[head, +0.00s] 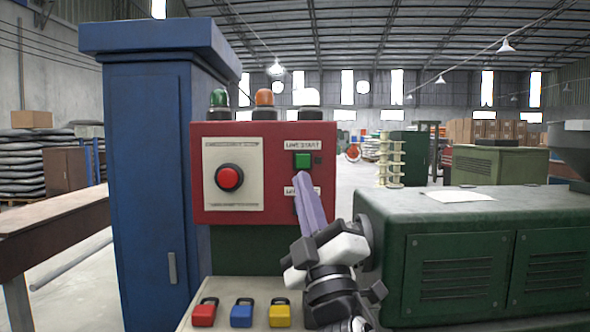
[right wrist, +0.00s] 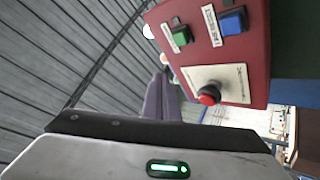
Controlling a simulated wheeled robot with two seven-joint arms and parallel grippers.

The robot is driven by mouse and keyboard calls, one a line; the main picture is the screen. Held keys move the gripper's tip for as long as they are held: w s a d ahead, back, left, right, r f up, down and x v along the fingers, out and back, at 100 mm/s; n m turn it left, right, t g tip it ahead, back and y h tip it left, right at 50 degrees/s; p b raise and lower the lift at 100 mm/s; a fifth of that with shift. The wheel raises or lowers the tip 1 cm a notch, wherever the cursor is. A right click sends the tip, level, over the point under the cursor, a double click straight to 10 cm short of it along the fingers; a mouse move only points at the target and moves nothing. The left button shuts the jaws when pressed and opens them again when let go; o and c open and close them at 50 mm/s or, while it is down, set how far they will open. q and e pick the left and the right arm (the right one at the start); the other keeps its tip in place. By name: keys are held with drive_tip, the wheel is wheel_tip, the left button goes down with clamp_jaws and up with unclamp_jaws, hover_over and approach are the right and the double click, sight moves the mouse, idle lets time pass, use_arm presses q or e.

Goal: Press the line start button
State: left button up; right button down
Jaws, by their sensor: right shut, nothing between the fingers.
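The green line start button (head: 303,160) sits under a "LINE START" label at the upper right of the red control panel (head: 261,214). In the right wrist view the green button (right wrist: 180,37) is at the upper middle, beside a blue button (right wrist: 233,21). My right gripper (head: 302,177) is shut and empty, its purple-grey fingers pointing up. In the head view the tips are just below the green button and cover most of the lower button. In the right wrist view the fingers (right wrist: 161,79) appear apart from the green button. My left gripper is not in view.
A large red button (head: 229,178) on a pale plate is at the panel's left. Red, blue and yellow padlocks (head: 242,314) lie on the ledge below. A blue cabinet (head: 150,180) stands left, a green machine (head: 470,235) right. Signal lamps (head: 264,98) top the panel.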

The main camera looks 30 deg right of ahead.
sight(303, 161)
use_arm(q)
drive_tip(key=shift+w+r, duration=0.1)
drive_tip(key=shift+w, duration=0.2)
use_arm(e)
drive_tip(key=shift+s+d+r+h, duration=0.1)
drive_tip(key=shift+s+r+h, duration=0.15)
drive_tip(key=shift+r, duration=0.35)
drive_tip(key=shift+s+d+r+h, duration=0.15)
drive_tip(key=shift+r+h, duration=0.2)
drive_tip(key=shift+r, duration=0.25)
